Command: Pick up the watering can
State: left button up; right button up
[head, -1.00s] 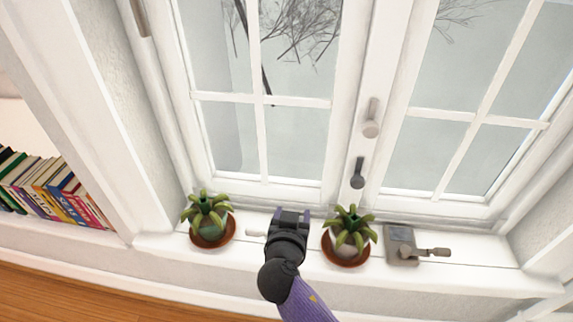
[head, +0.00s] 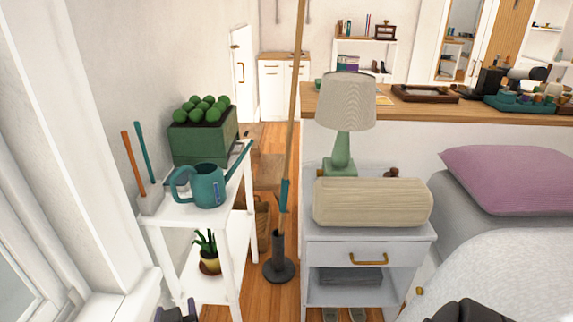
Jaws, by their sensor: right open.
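The teal watering can (head: 207,187) stands upright on the top of a white shelf stand (head: 178,213), left of the middle in the head view. Its looped handle is on its left side. My left gripper is not in view.
A green planter (head: 203,142) stands behind the can, and a holder with two upright handles (head: 150,200) stands to its left. A potted plant (head: 208,262) is on the lower shelf. A tall pole on a dark base (head: 279,270) and a nightstand (head: 362,255) stand to the right.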

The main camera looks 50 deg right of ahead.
aim_at(208, 181)
jog(key=z, duration=1.05)
